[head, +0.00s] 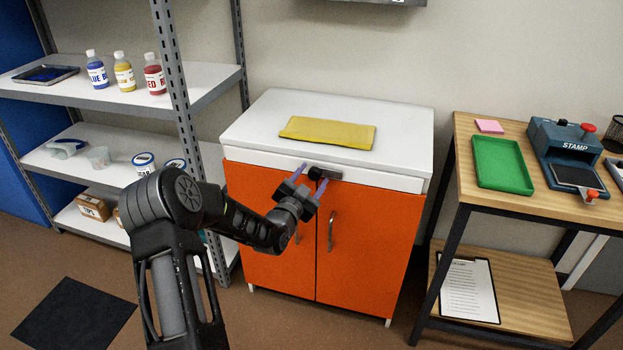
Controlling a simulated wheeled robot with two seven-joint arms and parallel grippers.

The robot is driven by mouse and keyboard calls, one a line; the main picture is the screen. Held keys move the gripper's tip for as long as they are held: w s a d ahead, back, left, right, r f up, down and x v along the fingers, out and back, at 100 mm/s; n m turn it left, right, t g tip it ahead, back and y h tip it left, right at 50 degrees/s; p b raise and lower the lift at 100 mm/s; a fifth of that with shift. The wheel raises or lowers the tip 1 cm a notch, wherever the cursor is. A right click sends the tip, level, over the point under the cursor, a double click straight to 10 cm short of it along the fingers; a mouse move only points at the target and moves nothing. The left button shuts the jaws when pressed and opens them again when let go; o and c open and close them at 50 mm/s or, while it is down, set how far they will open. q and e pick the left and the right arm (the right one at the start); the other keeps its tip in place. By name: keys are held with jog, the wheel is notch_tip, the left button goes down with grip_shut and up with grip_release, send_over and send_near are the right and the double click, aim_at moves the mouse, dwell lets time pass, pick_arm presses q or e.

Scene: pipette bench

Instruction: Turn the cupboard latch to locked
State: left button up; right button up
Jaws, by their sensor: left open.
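The cupboard (370,225) has a white top and two orange doors, both shut, each with a metal handle. The latch (328,174) is a small dark piece at the top of the doors, near the seam, lying roughly level. My left gripper (311,179) is open in front of the cupboard, its two purple fingertips beside the latch's left end. I cannot tell whether the fingers touch the latch, and the gripper hides part of that area. My right gripper is not in view.
A folded yellow cloth (328,133) lies on the cupboard top. A metal shelf (100,95) with bottles and tubs stands at the left. A wooden table (465,160) at the right bears a green tray (502,162) and a blue stamp press (565,150).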

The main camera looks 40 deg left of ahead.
pick_arm(q)
jog(key=shift+c, duration=0.4)
grip_shut()
dwell(0.9)
